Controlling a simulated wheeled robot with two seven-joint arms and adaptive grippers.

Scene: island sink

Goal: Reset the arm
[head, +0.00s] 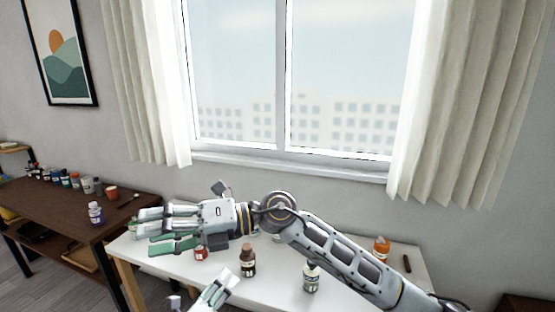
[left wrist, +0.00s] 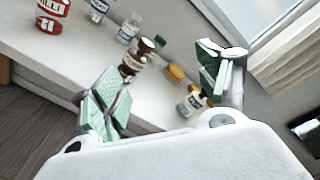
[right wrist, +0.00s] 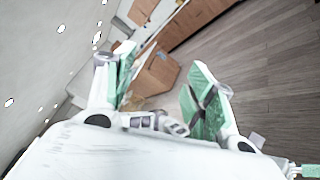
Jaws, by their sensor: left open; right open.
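My right arm comes in from the right in the head view and reaches across above the white table (head: 285,295). Its gripper (head: 155,232) points left, open and empty. My left gripper (head: 200,290) is low in the head view, cut off by the bottom edge, open and empty. In the left wrist view its open fingers (left wrist: 160,80) face the white table with bottles beyond them; none is between the pads in contact. In the right wrist view the open fingers (right wrist: 160,80) face wooden cabinets and floor.
On the white table stand a brown bottle (head: 248,264), a bottle with a pale label (head: 311,280), a red jar (head: 201,254) and an orange-topped jar (head: 381,246). A dark table (head: 65,215) with several small containers stands left. A window with curtains is behind.

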